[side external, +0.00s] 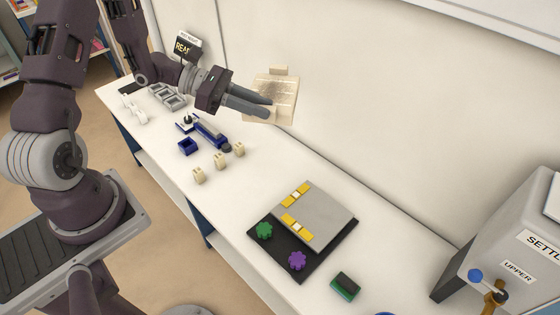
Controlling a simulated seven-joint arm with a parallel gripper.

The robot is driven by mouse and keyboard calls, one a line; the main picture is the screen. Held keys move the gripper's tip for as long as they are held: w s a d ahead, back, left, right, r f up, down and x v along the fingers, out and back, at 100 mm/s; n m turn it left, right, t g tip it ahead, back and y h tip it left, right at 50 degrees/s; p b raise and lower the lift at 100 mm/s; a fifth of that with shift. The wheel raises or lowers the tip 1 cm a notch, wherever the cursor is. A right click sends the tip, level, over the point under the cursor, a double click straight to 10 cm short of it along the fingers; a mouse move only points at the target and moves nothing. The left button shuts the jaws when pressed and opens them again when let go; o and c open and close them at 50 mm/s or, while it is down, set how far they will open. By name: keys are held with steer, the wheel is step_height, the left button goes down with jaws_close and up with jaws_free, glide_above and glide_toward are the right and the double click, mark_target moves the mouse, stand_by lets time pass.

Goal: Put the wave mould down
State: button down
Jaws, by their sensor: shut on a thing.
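The wave mould appears to be the cream, rectangular piece (287,88) with faint lines and a small tab at its top, in the side external view. My gripper (269,107) is shut on its lower left part and holds it tilted, apparently above the back of the white bench (262,163). The fingers cover part of the mould's near side. I cannot tell its exact height over the bench.
A grey plate (325,212) with yellow strips lies on a black base with green and purple knobs. A grey labelled box (525,225) is at right.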

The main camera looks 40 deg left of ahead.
steer(key=d+f+m+g+h, duration=0.1)
steer(key=d+f+m+g, duration=0.2)
steer(key=d+f, duration=0.4)
steer(key=s+d+f+m+g+h, duration=0.1)
steer(key=d+f+m+g, duration=0.3)
steer(key=d+f, duration=0.3)
step_height(320, 180, down, 5)
steer(key=shift+s+r+g+h, duration=0.1)
steer(key=shift+s+g+h, duration=0.2)
steer(key=shift+g, duration=0.3)
step_height(320, 180, down, 10)
steer(key=shift+a+r, duration=0.1)
steer(key=shift+r, duration=0.05)
steer(key=c, duration=1.3)
jaws_free()
steer(key=shift+o, duration=0.2)
